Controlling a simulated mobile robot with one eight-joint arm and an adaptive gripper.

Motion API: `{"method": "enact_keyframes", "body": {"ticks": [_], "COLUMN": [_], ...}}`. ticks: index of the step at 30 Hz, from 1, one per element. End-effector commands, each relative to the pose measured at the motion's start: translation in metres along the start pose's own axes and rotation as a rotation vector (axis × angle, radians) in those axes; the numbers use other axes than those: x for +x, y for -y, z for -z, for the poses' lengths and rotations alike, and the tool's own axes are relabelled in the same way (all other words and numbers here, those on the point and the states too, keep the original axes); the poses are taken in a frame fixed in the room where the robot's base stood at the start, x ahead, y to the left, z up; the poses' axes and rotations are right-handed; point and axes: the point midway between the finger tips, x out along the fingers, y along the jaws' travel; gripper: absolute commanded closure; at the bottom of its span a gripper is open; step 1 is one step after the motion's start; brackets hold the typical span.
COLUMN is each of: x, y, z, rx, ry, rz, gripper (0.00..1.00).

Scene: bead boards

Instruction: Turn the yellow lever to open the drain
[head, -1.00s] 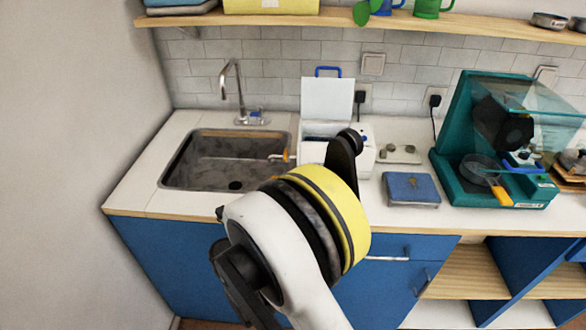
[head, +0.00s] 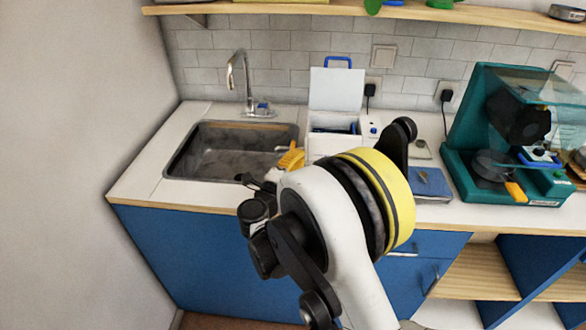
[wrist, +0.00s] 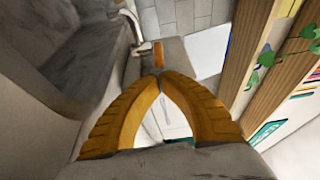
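In the wrist view the small yellow-orange lever (wrist: 159,53) stands just beyond my fingertips, next to a short pale pipe fitting. My gripper (wrist: 159,76) has orange ribbed fingers that bow outward and meet at the tips; nothing shows clearly between them. Whether the tips touch the lever cannot be told. In the head view my gripper (head: 291,157) is at the sink's right edge, by the left side of the white box (head: 322,146) with its raised lid. It hides the lever there.
The steel sink (head: 215,155) with a faucet (head: 246,85) lies to the left. A blue flat device (head: 430,183) and a teal machine (head: 470,140) stand to the right on the counter. A wooden shelf (head: 350,12) runs above.

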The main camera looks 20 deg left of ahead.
Motion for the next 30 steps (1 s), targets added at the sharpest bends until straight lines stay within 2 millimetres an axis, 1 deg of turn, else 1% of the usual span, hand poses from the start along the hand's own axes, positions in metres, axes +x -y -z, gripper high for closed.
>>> {"method": "enact_keyframes", "body": {"ticks": [3, 6, 17, 30], "x": [0.0081, 0.01, 0.0096, 0.0063], "y": [-0.0004, 0.0003, 0.0004, 0.0003], "z": [0.0005, 0.0001, -0.0003, -0.0041], "rx": [0.0, 0.0, 0.0, 0.0], "ry": [-0.001, 0.0, -0.005, -0.079], "rz": [0.0, 0.0, 0.0, 0.0], "gripper": [1.0, 1.0, 1.0, 1.0]}}
